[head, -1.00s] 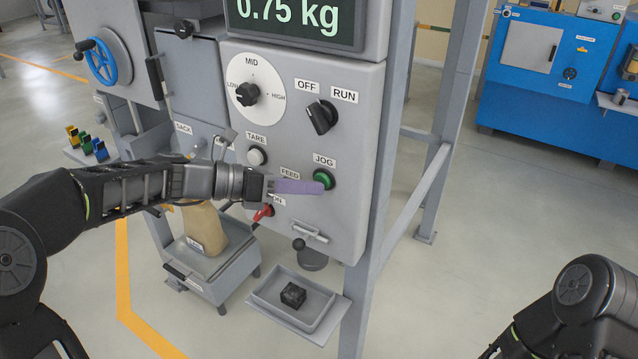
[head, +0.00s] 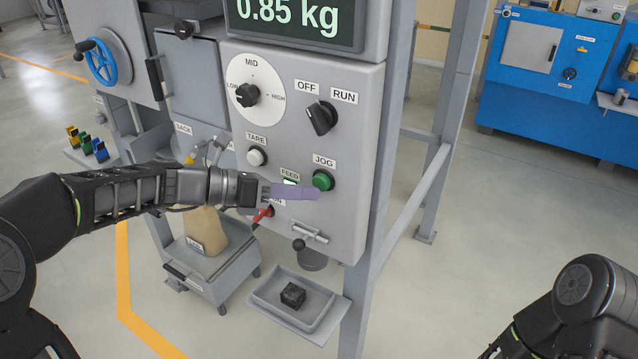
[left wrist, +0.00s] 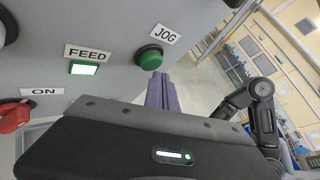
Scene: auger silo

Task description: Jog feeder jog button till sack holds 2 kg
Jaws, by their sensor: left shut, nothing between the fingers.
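The green jog button (head: 323,180) sits on the grey control panel under the JOG label. My left gripper (head: 312,193) is shut and empty, its purple fingertips just below and left of the button. In the left wrist view, the fingers (left wrist: 161,92) are just below the button (left wrist: 149,58); I cannot tell if they touch it. The FEED lamp (left wrist: 84,69) glows green. The display (head: 290,18) reads 0.85 kg. The tan sack (head: 207,230) stands on a grey platform at lower left, its upper part partly hidden by my arm. My right gripper is out of view.
The panel also holds a dial (head: 247,95), an OFF/RUN knob (head: 321,118), a white TARE button (head: 257,157) and a red switch (head: 264,213). A tray (head: 330,312) with a black block juts out below. Open floor lies to the right.

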